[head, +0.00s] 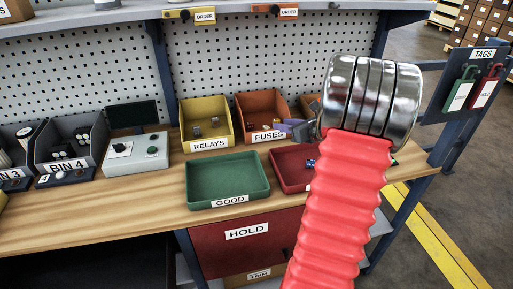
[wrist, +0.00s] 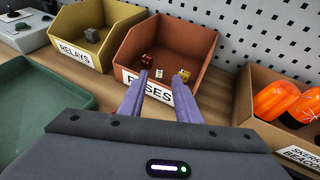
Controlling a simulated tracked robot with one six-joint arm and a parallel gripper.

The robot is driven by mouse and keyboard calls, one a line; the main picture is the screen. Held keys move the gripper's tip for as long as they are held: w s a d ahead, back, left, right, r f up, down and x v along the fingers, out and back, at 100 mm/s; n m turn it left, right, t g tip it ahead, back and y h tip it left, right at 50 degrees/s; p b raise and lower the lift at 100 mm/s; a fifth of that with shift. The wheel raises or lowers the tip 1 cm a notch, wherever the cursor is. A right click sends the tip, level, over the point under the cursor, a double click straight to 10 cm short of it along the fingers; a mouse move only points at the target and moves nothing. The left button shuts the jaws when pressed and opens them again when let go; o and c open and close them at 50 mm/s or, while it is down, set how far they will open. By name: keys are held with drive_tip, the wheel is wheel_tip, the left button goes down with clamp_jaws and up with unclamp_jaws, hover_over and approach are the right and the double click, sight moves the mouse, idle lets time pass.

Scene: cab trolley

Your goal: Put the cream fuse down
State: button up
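My gripper (wrist: 160,77) has two purple fingers spread apart, pointing into the orange bin (wrist: 195,43) labelled FUSES. A small cream fuse (wrist: 159,72) shows between and just beyond the fingertips, with a visible gap on each side. It seems to lie on the bin floor near the front wall, beside a dark red fuse (wrist: 146,61) and a yellow fuse (wrist: 184,75). In the head view my gripper (head: 292,128) is at the right side of the orange bin (head: 262,106); the cream fuse cannot be made out there.
The yellow RELAYS bin (head: 206,122) stands left of the fuse bin. A green GOOD tray (head: 228,181) and a red tray (head: 290,172) lie in front. A bin with orange beacons (wrist: 275,100) stands close on the right. A pegboard (wrist: 280,35) rises behind.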

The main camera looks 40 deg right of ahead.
drive_tip(key=w+a+r+n+g+y, duration=0.1)
drive_tip(key=a+r+n+g+y, duration=0.15)
drive_tip(key=a+n, duration=0.95)
drive_tip(key=a+r+n+g+y, duration=0.2)
drive_tip(key=a+r+n+y, duration=0.15)
drive_tip(key=a, duration=1.65)
drive_tip(key=s+a+r+n+g+h, duration=0.1)
drive_tip(key=s+a+n+g+h, duration=0.2)
drive_tip(key=s+a+n, duration=1.2)
drive_tip(key=s+n+h, duration=0.1)
drive_tip(key=s+n, duration=0.2)
drive_tip(key=n, duration=0.3)
drive_tip(key=shift+s+a+r+n+h, duration=0.2)
drive_tip(key=shift+s+r+n+h, duration=0.1)
drive_tip(key=shift+s+n, duration=0.1)
